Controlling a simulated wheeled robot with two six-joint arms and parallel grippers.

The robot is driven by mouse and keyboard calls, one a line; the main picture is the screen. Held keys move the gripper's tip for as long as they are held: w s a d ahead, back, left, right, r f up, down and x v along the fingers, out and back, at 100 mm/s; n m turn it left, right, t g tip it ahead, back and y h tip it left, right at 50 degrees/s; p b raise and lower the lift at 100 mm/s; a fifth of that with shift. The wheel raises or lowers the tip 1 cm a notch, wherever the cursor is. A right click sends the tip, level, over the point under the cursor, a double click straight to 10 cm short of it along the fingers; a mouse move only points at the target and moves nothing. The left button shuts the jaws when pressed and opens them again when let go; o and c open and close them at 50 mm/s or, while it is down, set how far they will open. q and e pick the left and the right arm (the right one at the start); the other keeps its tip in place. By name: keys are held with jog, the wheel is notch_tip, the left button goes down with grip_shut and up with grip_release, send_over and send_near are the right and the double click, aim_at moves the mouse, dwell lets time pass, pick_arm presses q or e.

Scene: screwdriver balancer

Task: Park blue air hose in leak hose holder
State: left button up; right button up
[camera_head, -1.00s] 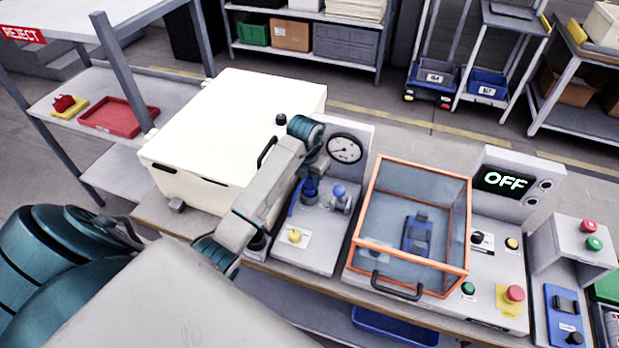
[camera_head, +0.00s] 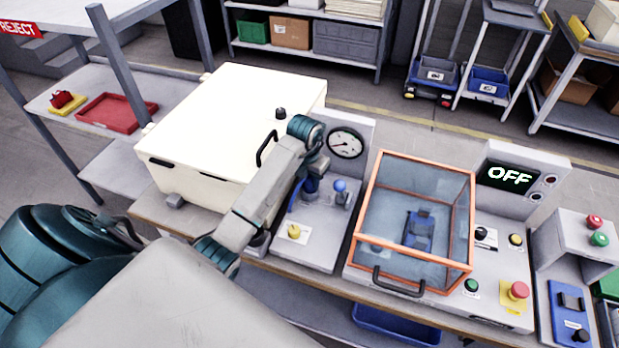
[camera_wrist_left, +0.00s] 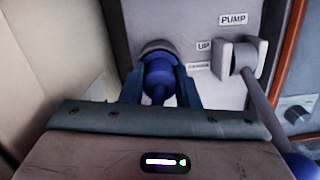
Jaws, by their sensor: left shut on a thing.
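My left gripper (camera_head: 311,187) is over the grey panel between the cream box and the orange-framed case. In the left wrist view, its fingers (camera_wrist_left: 160,92) are shut on the blue air hose end (camera_wrist_left: 158,82), one finger on each side. The far end of the hose end meets a grey round fitting (camera_wrist_left: 157,47) on the panel. I take this fitting to be the leak hose holder; how deep the hose end sits in it cannot be told. In the head view, a strip of blue hose (camera_head: 295,195) shows beside the gripper. My right gripper is not in view.
A grey lever (camera_wrist_left: 240,62) stands close to the right of the gripper; its blue knob (camera_head: 340,186) shows in the head view. A pressure gauge (camera_head: 346,143) is behind. The cream box (camera_head: 235,125) is left, the orange-framed case (camera_head: 415,225) right.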

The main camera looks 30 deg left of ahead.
aim_at(309, 177)
pick_arm(q)
jog(key=o, duration=1.1)
jog(key=shift+r, duration=0.1)
jog(key=r+b, duration=0.1)
jog(key=r, duration=0.1)
jog(key=r+b, duration=0.1)
jog(key=r, duration=0.1)
jog(key=shift+s+r, duration=0.2)
jog(key=shift+r, duration=0.15)
jog(key=r+p, duration=0.2)
jog(key=r, duration=0.1)
jog(key=r+p, duration=0.1)
jog(key=r, duration=0.1)
jog(key=shift+s, duration=0.35)
jog(key=shift+s+r+p, duration=0.15)
jog(key=shift+r+p, duration=0.35)
jog(key=shift+p, duration=0.15)
